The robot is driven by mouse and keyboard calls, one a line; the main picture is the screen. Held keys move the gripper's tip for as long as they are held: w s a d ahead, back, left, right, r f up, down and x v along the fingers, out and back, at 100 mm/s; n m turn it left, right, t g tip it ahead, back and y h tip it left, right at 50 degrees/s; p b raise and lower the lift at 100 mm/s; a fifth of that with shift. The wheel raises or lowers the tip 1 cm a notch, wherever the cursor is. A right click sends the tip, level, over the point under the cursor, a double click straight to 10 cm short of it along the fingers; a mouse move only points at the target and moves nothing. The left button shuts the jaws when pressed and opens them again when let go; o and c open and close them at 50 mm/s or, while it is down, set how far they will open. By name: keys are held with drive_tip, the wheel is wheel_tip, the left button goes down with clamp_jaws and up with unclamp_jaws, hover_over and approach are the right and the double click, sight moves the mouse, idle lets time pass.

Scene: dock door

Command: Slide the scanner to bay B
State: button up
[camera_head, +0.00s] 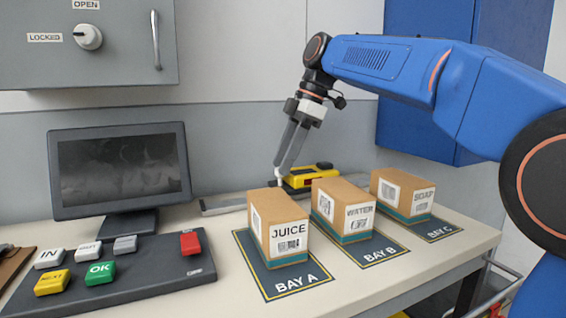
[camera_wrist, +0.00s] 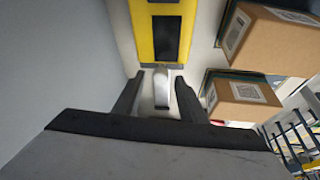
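The yellow and black scanner (camera_head: 322,168) sits on a rail (camera_head: 222,204) at the back of the counter, behind the juice and water boxes. In the wrist view the scanner (camera_wrist: 163,30) is at the top centre, with a pale handle (camera_wrist: 162,88) pointing toward me. My gripper (camera_head: 281,168) points down at the scanner's left end. In the wrist view my gripper (camera_wrist: 158,90) is open, one finger on each side of the handle, with gaps showing. The bay B mat (camera_head: 380,254) is dark, with a yellow border, under the water box (camera_head: 356,218). The boxes hide part of the rail.
The juice box (camera_head: 288,235) stands on bay A and the soap box (camera_head: 420,200) on bay C, both close in front of the rail. A monitor (camera_head: 120,170) and a button panel (camera_head: 150,268) stand at left. The wall is close behind.

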sight(302, 173)
drive_tip(key=v, duration=1.1)
